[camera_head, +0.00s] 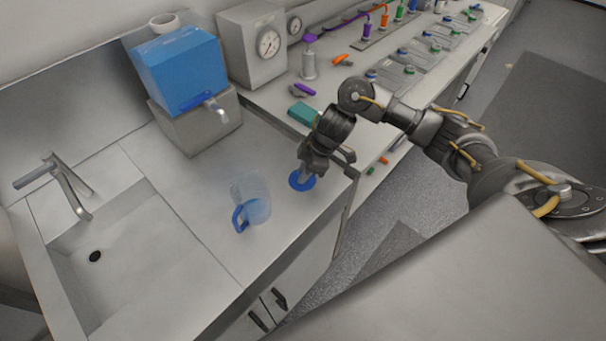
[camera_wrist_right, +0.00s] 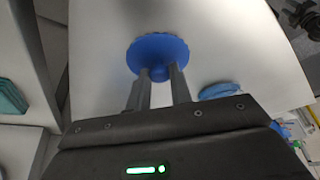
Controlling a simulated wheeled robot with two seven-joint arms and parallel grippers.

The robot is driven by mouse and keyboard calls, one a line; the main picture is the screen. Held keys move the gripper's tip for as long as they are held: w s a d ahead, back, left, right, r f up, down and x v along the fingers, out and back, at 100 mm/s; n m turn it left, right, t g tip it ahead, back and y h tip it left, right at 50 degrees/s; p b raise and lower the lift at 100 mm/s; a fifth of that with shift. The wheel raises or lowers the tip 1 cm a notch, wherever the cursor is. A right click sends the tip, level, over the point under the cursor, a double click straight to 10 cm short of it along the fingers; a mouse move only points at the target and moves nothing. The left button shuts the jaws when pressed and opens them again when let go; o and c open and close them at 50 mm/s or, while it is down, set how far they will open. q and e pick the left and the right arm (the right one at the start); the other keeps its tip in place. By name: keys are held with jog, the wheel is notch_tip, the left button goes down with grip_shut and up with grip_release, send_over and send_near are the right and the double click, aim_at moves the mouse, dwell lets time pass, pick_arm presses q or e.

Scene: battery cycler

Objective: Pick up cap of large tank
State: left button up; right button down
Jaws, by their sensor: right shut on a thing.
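The large blue tank (camera_head: 182,66) stands on a grey block at the back of the counter, with a pale round opening (camera_head: 163,22) on top and a spout low on its front. Its cap (camera_head: 302,181) is a blue disc near the counter's right front edge. My right gripper (camera_head: 305,173) comes down onto the cap from above. In the wrist view its two fingers (camera_wrist_right: 160,76) are shut on the small knob of the cap (camera_wrist_right: 158,50). I cannot tell whether the cap touches the counter. My left gripper is out of view.
A clear pitcher with a blue handle (camera_head: 240,217) is left of the cap. A sink (camera_head: 135,260) with a faucet (camera_head: 66,187) lies further left. A teal box (camera_head: 303,113) and a gauge box (camera_head: 252,45) are behind. The counter between tank and pitcher is clear.

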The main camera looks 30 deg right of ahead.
jog(key=shift+r, duration=0.5)
notch_tip(320, 180, up, 3)
jog(key=shift+f, duration=0.2)
jog(key=s+a+r+p, duration=0.1)
jog(key=s+a+r, duration=0.4)
jog(key=s+r, duration=0.6)
jog(key=w+b, duration=0.1)
jog(key=w+d+f+m+b, duration=0.1)
jog(key=w, duration=0.1)
jog(key=w+d+m+b, duration=0.1)
jog(key=w, duration=0.1)
jog(key=shift+f+t, duration=0.3)
jog(key=shift+t, duration=0.1)
jog(key=shift+a, duration=0.15)
